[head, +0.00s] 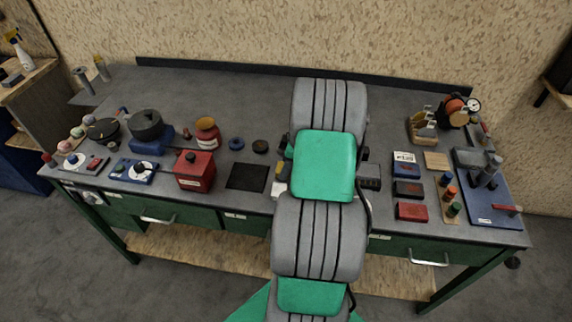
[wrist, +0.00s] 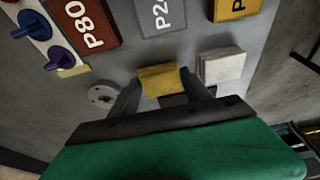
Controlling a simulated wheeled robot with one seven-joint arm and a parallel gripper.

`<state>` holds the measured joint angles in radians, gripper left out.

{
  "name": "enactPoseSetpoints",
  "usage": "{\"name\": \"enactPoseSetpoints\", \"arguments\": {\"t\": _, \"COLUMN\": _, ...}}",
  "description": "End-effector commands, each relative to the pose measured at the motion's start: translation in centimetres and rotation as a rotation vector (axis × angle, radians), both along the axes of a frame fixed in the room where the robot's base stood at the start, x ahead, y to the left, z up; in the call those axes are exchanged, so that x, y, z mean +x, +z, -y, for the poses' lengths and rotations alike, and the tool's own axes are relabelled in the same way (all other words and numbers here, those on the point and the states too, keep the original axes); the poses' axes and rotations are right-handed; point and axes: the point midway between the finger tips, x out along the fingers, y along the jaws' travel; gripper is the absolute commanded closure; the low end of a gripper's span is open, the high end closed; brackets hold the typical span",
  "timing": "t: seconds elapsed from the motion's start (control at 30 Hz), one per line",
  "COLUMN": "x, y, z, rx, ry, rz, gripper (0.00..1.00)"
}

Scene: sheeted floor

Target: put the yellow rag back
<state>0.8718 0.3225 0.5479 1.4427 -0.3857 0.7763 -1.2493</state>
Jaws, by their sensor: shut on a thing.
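The yellow rag (wrist: 158,79) is a small folded block-like piece in the wrist view. My gripper (wrist: 162,90) is shut on it, one dark finger on each side. I cannot tell whether the rag touches the bench top or hangs just above it. A dark patch (wrist: 180,99) shows beside and below the rag, partly hidden by my gripper. In the head view my arm covers most of this area. A bit of yellow (head: 279,172) shows at the arm's left edge, perhaps the rag.
A white block (wrist: 222,66) stands close to the right finger, a round grey disc (wrist: 101,96) by the left. Lettered red (wrist: 88,22), grey (wrist: 160,15) and yellow (wrist: 234,8) blocks lie beyond. The bench's (head: 240,90) back strip is clear; tools crowd both sides.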

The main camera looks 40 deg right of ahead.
Motion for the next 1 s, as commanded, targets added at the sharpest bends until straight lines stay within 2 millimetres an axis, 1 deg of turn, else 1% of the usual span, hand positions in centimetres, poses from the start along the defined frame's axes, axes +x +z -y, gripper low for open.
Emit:
{"name": "enactPoseSetpoints", "arguments": {"t": 0.03, "x": 0.0, "y": -0.4, "z": 0.0, "rx": 0.0, "ry": 0.0, "rz": 0.0, "gripper": 0.82}}
{"name": "enactPoseSetpoints", "arguments": {"t": 0.07, "x": 0.0, "y": -0.2, "z": 0.0, "rx": 0.0, "ry": 0.0, "rz": 0.0, "gripper": 0.42}}
{"name": "enactPoseSetpoints", "arguments": {"t": 0.3, "x": 0.0, "y": -0.1, "z": 0.0, "rx": 0.0, "ry": 0.0, "rz": 0.0, "gripper": 0.23}}
{"name": "enactPoseSetpoints", "arguments": {"t": 0.53, "x": 0.0, "y": 0.0, "z": 0.0, "rx": 0.001, "ry": 0.0, "rz": -0.001, "gripper": 0.23}}
{"name": "enactPoseSetpoints", "arguments": {"t": 0.67, "x": -0.1, "y": 0.8, "z": 0.2, "rx": -0.001, "ry": -0.002, "rz": 0.001, "gripper": 0.23}}
{"name": "enactPoseSetpoints", "arguments": {"t": 0.77, "x": -0.6, "y": 2.7, "z": 0.6, "rx": -0.003, "ry": -0.001, "rz": 0.002, "gripper": 0.23}}
{"name": "enactPoseSetpoints", "arguments": {"t": 1.0, "x": -1.9, "y": 8.7, "z": 1.6, "rx": -0.004, "ry": 0.0, "rz": 0.003, "gripper": 0.23}}
